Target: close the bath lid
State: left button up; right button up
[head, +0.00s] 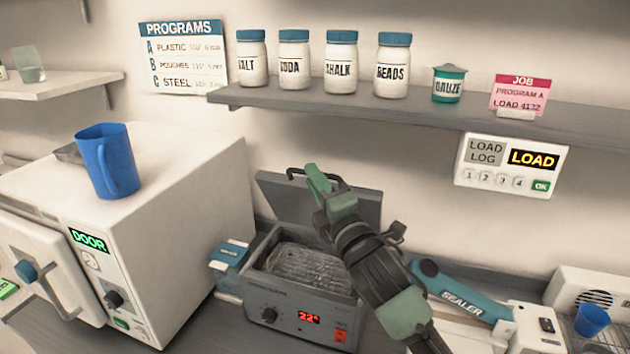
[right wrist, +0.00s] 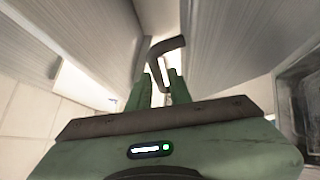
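The bath (head: 300,309) is a grey box with a red "22" display on its front, standing on the counter in the head view. Its inside (head: 308,265) looks silvery. The bath lid (head: 277,200) is up, tilted back behind the opening, with a dark handle (head: 294,173) along its top edge. My right gripper (head: 318,178) is at this handle. In the right wrist view the bent dark handle (right wrist: 167,46) reaches down to the two green fingers (right wrist: 161,88), which stand apart with a pale gap between them. Firm contact cannot be made out. My left gripper is out of view.
A white steriliser (head: 170,220) with an ajar door and a blue jug (head: 107,162) on top stands left. A blue-and-white box (head: 230,257) is beside the bath. The sealer (head: 460,290) lies right. A shelf (head: 420,108) with jars runs above the lid.

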jog(key=b+v, duration=0.2)
jog(key=v, duration=0.6)
jog(key=shift+b, duration=0.3)
jog(key=shift+w, duration=0.15)
